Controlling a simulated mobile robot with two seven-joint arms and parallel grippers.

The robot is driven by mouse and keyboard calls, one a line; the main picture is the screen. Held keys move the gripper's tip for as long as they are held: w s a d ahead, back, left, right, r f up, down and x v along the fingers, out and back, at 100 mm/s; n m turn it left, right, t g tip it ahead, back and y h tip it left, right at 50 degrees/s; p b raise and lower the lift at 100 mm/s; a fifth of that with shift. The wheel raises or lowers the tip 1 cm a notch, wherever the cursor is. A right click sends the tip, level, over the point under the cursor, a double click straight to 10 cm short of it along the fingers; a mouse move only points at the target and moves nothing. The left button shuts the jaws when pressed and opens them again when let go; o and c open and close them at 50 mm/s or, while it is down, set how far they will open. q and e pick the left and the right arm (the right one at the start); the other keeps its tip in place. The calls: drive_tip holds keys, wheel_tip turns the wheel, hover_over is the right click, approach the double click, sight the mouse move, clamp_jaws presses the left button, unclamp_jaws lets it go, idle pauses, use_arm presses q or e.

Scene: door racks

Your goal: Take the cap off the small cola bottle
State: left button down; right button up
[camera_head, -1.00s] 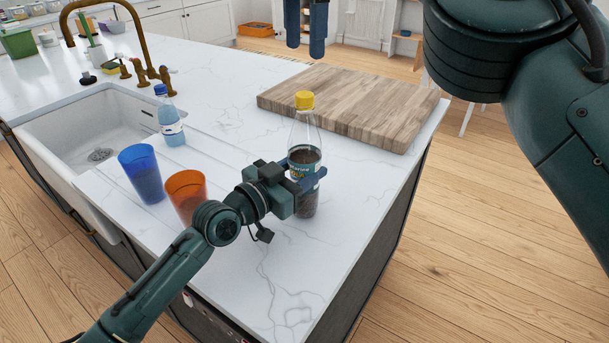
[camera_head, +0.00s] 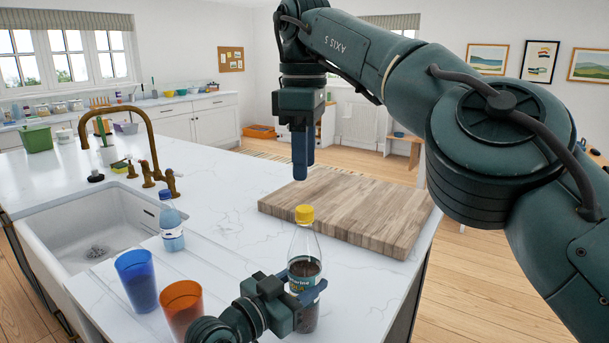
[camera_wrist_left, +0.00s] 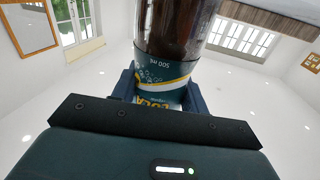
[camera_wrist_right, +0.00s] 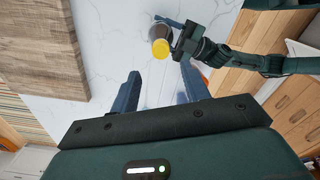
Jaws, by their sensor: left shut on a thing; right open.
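The small cola bottle (camera_head: 304,262) stands upright near the counter's front right, with dark liquid and a yellow cap (camera_head: 304,214) on its neck. My left gripper (camera_head: 310,292) is shut around its label; in the left wrist view the label (camera_wrist_left: 163,82) sits between the fingers. My right gripper (camera_head: 301,158) points down, high above and slightly beyond the bottle, with nothing between its fingers. In the right wrist view its fingers (camera_wrist_right: 158,92) are apart, and the yellow cap (camera_wrist_right: 160,49) shows below, beyond the fingertips.
A wooden chopping board (camera_head: 345,210) lies behind the bottle. A blue cup (camera_head: 137,280), an orange cup (camera_head: 183,308) and a blue-capped water bottle (camera_head: 171,225) stand to the left beside the sink (camera_head: 110,215) and brass tap (camera_head: 150,150).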

sight(304, 208)
drive_tip(key=shift+f, duration=3.85)
